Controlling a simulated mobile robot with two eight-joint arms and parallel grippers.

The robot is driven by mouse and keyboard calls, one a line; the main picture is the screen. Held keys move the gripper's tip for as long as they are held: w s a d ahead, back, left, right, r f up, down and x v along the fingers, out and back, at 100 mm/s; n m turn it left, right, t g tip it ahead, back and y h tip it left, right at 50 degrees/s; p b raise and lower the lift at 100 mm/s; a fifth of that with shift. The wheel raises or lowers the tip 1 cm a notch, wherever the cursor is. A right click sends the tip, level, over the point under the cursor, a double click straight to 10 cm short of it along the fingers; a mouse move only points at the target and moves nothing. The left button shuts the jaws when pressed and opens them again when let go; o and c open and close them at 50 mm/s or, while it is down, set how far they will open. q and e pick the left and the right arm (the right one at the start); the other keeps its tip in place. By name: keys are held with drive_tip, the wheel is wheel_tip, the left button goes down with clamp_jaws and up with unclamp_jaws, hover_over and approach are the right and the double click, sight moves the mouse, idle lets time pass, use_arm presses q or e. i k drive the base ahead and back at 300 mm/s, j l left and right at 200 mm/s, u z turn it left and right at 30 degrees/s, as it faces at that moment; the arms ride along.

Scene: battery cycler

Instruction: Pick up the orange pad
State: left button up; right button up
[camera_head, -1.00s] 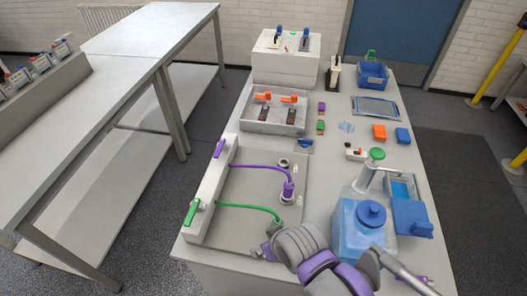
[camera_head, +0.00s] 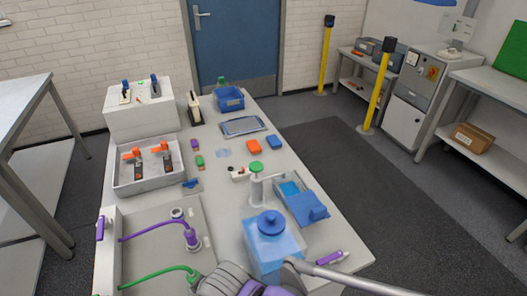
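Nothing covers the orange pad. A grey and purple part of one of my arms shows at the bottom edge, well short of the pad. I cannot make out the fingers of either gripper in this view.
A green-topped post (camera_head: 257,168), a blue jar with a knob (camera_head: 271,240) and an open blue-lidded box (camera_head: 306,209) stand between the near edge and the pad. A dark-framed flat tray (camera_head: 243,126) lies behind it. A grey bin (camera_head: 148,180) stands left.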

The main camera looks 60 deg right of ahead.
sight(254, 147)
drive_tip(key=z, duration=1.9)
drive_tip(key=k+l, duration=0.1)
drive_tip(key=l, duration=0.2)
drive_tip(key=k+l, duration=0.1)
drive_tip(key=l, duration=0.2)
drive_tip(key=l+u, duration=0.1)
drive_tip(key=l, duration=0.45)
drive_tip(key=k+l+u, duration=0.1)
drive_tip(key=l, duration=0.4)
drive_tip(key=l+u, duration=0.2)
drive_tip(key=l, duration=0.85)
drive_tip(key=i+l+u, duration=0.1)
drive_tip(key=l, duration=0.45)
drive_tip(key=i+l+u, duration=0.1)
drive_tip(key=l, duration=0.45)
drive_tip(key=i+l+u, duration=0.2)
drive_tip(key=i+l, duration=0.15)
drive_tip(key=l, duration=0.3)
drive_tip(key=i+l+u, duration=0.1)
drive_tip(key=l, duration=0.25)
drive_tip(key=i, duration=0.05)
